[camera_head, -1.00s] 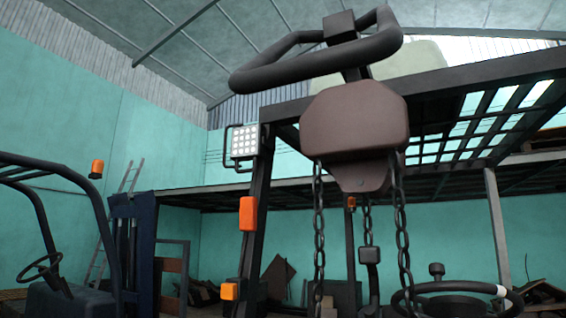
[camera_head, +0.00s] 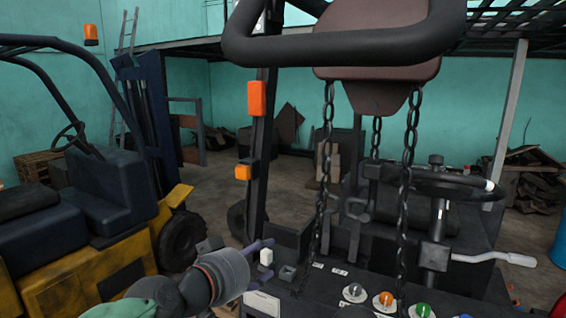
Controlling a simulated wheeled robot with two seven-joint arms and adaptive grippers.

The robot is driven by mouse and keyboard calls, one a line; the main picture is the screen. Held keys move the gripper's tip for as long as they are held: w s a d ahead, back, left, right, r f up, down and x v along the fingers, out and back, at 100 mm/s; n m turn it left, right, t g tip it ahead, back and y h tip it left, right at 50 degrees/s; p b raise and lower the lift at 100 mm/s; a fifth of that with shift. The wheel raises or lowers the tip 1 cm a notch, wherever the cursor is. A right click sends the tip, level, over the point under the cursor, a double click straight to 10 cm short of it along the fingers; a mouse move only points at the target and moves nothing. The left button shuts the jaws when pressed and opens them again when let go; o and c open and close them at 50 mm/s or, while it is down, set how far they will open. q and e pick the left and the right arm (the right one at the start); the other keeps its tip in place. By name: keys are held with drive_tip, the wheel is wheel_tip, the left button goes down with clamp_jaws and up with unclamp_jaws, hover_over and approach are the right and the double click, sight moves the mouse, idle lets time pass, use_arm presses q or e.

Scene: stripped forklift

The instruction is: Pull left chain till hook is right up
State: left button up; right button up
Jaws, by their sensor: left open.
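A brown chain hoist (camera_head: 378,70) hangs at the top, partly cut off and partly behind a thick dark bar. The left chain (camera_head: 325,170) hangs from it and runs down over the dark console. A right chain (camera_head: 409,150) hangs parallel to it. A shorter middle chain (camera_head: 376,138) drops from the hoist's underside to a dark block (camera_head: 373,169); I cannot make out a hook shape there. My left gripper (camera_head: 264,248) is low, left of the left chain and apart from it, with its fingers open and empty. My right gripper is not in view.
A console (camera_head: 340,280) with coloured knobs lies below the chains. A steering wheel (camera_head: 440,183) and a white-gripped lever (camera_head: 495,258) are on the right. A dark post with orange lights (camera_head: 254,98) stands left of the chains. A yellow forklift (camera_head: 90,260) is at the left.

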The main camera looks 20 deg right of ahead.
sight(323, 140)
use_arm(q)
drive_tip(key=s+r+m+h+p, duration=0.15)
drive_tip(key=s+r, duration=0.25)
drive_tip(key=r, duration=0.4)
drive_tip(key=s+r+m+g+h+p, duration=0.15)
drive_tip(key=s+r, duration=0.25)
drive_tip(key=r, duration=0.4)
drive_tip(key=s+r+m+h+p, duration=0.1)
drive_tip(key=s+r+h+p, duration=0.1)
drive_tip(key=s+r, duration=0.5)
drive_tip(key=x, duration=0.3)
drive_tip(key=w+r+p+x, duration=0.1)
drive_tip(key=x, duration=0.3)
drive_tip(key=w+a+p+x, duration=0.1)
drive_tip(key=x, duration=0.3)
drive_tip(key=shift+w+d+r, duration=0.1)
drive_tip(key=shift+d+r, duration=0.05)
drive_tip(key=shift+r, duration=0.1)
